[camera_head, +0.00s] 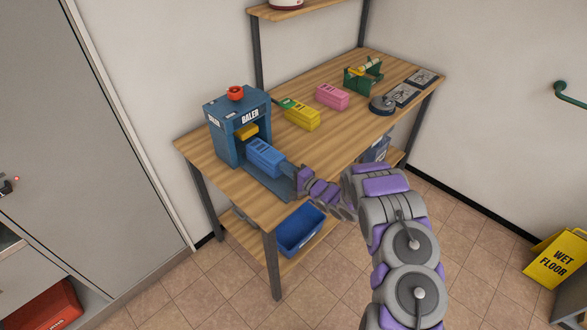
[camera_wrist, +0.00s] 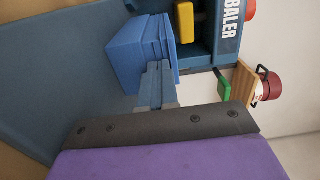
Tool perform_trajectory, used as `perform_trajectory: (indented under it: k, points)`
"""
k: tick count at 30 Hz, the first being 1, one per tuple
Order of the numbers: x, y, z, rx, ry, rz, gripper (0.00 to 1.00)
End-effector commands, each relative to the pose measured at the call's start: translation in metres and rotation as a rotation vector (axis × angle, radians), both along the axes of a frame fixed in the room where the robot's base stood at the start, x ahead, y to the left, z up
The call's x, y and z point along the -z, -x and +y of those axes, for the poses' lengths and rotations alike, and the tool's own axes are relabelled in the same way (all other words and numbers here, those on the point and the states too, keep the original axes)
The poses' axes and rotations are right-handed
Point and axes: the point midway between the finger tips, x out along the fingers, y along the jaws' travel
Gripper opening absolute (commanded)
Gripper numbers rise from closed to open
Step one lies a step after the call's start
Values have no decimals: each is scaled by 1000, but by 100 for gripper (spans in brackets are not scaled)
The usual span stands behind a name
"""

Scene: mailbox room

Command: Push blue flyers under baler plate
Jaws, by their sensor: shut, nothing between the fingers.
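The blue flyers (camera_head: 265,157) are a block of stacked sheets on the dark blue tray (camera_head: 262,183) of the baler, in front of its opening. The baler (camera_head: 222,143) is a blue box with a red knob on top, on the left of the table. Its yellow plate (camera_head: 246,132) shows raised in the opening above the flyers. My gripper (camera_head: 290,170) is shut and empty, at the near end of the flyers. In the wrist view the closed fingers (camera_wrist: 157,85) reach to the flyers (camera_wrist: 141,50); whether they touch is hard to tell. The yellow plate (camera_wrist: 185,22) also shows there.
Yellow flyers (camera_head: 302,116), pink flyers (camera_head: 332,96), a green tape holder (camera_head: 363,76) and a dark round object (camera_head: 382,105) stand farther along the wooden table (camera_head: 340,137). A blue bin (camera_head: 300,230) sits on the lower shelf. A wet floor sign (camera_head: 556,258) stands at right.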

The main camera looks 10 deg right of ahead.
Motion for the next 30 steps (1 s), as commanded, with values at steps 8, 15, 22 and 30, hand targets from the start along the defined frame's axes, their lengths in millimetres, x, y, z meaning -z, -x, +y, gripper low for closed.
perform_trajectory:
  k: [8,15,22,30]
  points:
    - [-3,-34,28,-3,-1,-2,0]
    - [-1,-63,48,-2,2,-3,0]
    - [0,-78,59,0,0,-1,0]
    - [0,-79,59,1,1,1,0]
